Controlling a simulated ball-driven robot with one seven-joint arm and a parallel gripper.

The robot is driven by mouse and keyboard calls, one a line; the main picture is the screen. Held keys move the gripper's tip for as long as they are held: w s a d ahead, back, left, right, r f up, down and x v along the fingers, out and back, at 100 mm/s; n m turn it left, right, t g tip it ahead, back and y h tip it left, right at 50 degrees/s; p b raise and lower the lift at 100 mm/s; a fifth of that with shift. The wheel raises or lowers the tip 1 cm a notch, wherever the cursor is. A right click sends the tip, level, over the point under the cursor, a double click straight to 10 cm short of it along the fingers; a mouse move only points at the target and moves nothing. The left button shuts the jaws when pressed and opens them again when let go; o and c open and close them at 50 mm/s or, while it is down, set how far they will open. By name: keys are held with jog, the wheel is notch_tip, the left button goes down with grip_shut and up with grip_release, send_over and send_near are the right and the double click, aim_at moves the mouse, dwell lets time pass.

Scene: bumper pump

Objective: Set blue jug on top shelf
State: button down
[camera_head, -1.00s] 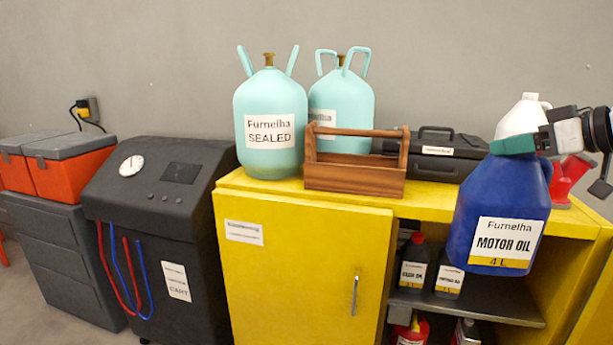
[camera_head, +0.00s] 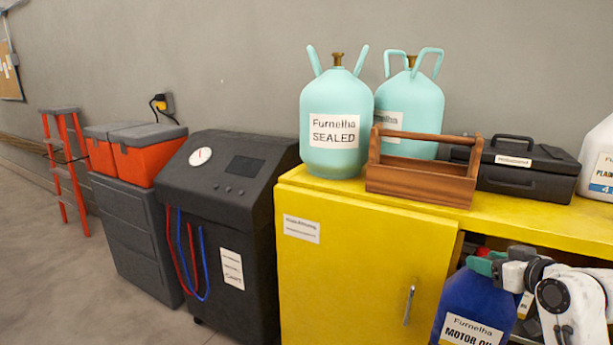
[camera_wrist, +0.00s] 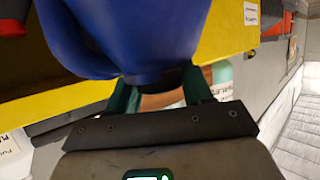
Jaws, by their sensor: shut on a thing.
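The blue jug (camera_head: 474,306) labelled "MOTOR OIL" hangs upright in front of the yellow cabinet's open section, below its top, at the lower right of the head view; its lower part is cut off. My gripper (camera_head: 490,264) is shut on the jug at its upper end. In the wrist view the jug (camera_wrist: 125,35) fills the upper middle, close against the green fingers of my gripper (camera_wrist: 160,95). The yellow cabinet's top (camera_head: 530,222) shows behind and above the jug. The inside shelves are mostly hidden by the jug and my arm.
On the cabinet top stand two teal canisters (camera_head: 336,115), a wooden tool carrier (camera_head: 420,183), a black case (camera_head: 517,168) and a white jug (camera_head: 600,160) at the right edge. A dark cart (camera_head: 225,215) stands left of the cabinet. A bare strip runs along the top's front edge.

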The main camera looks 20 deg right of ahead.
aim_at(446, 304)
jog(key=a+f, duration=0.2)
jog(key=f, duration=0.1)
jog(key=w+a+f, duration=0.1)
jog(key=a+f, duration=0.2)
jog(key=f, duration=0.1)
jog(key=a+f, duration=0.2)
jog(key=f, duration=0.1)
jog(key=shift+w+a+f, duration=0.15)
jog(key=shift+w+f, duration=0.1)
jog(key=shift+w, duration=0.05)
jog(key=s+a+f+n+y, duration=0.1)
jog(key=s+a+f, duration=0.3)
jog(key=a+f, duration=0.6)
jog(key=s+a+f+y, duration=0.1)
jog(key=s+a+f, duration=0.3)
jog(key=a+f, duration=0.6)
jog(key=a, duration=0.8)
jog(key=shift+s+a+f+n, duration=0.15)
jog(key=shift+a+f+n, duration=0.05)
jog(key=shift+n, duration=0.2)
